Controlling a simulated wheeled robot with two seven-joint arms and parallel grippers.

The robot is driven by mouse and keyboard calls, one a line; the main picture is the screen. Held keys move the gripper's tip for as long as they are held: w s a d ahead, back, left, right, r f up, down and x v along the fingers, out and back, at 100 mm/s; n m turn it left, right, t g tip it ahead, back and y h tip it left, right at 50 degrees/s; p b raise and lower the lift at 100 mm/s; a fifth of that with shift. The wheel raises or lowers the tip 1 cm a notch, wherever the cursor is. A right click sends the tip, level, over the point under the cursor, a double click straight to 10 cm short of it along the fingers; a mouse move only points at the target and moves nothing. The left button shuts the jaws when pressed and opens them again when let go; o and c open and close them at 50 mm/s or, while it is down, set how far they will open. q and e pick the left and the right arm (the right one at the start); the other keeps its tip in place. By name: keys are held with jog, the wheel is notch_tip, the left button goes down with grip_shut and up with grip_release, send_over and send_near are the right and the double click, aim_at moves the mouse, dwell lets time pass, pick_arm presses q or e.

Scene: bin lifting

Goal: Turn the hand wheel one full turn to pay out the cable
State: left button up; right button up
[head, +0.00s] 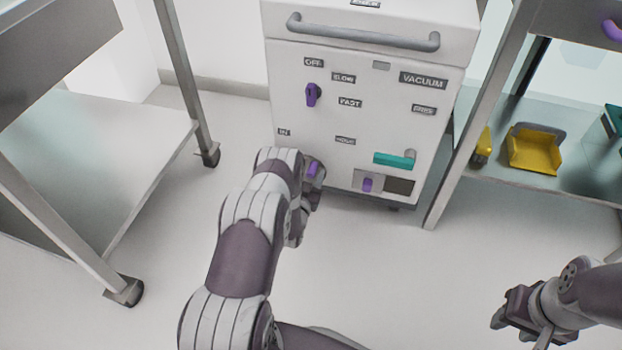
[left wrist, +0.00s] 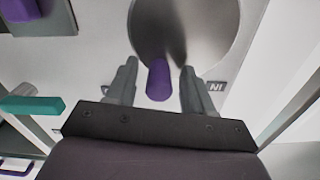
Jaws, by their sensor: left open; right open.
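The hand wheel shows as a round grey metal disc (left wrist: 190,30) with a purple handle (left wrist: 158,82) in the left wrist view. My left gripper (left wrist: 158,75) is open, with one finger on each side of the handle; gaps show on both sides. In the head view my left gripper (head: 308,190) is at the lower front of the white cabinet (head: 290,125), and my arm hides the wheel's disc. A purple piece, seemingly the handle (head: 313,168), shows beside it. No cable is visible. My right gripper (head: 513,308) is open and empty, low at the right.
The cabinet front carries a purple knob (head: 311,95), a teal lever (head: 394,160) and a small purple switch (head: 367,184). A metal cart (head: 100,140) stands left. A shelf at right holds a yellow bin (head: 535,150). Floor in front of the cabinet is clear.

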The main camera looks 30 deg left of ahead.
pick_arm(q)
jog(key=shift+w+r, duration=0.1)
jog(key=shift+w, duration=0.05)
grip_shut()
jog(key=shift+a+r+n+p, duration=0.1)
jog(key=shift+a+n+p, duration=0.2)
jog(key=shift+n, duration=0.35)
jog(key=shift+a+r+n+p, duration=0.15)
jog(key=shift+n+p, duration=0.1)
jog(key=shift+n, duration=0.4)
jog(key=shift+s+a+n+p, duration=0.2)
jog(key=shift+a+n, duration=0.15)
jog(key=shift+n, duration=0.5)
jog(key=shift+s+a+n+p, duration=0.15)
jog(key=shift+a+n, duration=0.15)
jog(key=shift+n, duration=0.55)
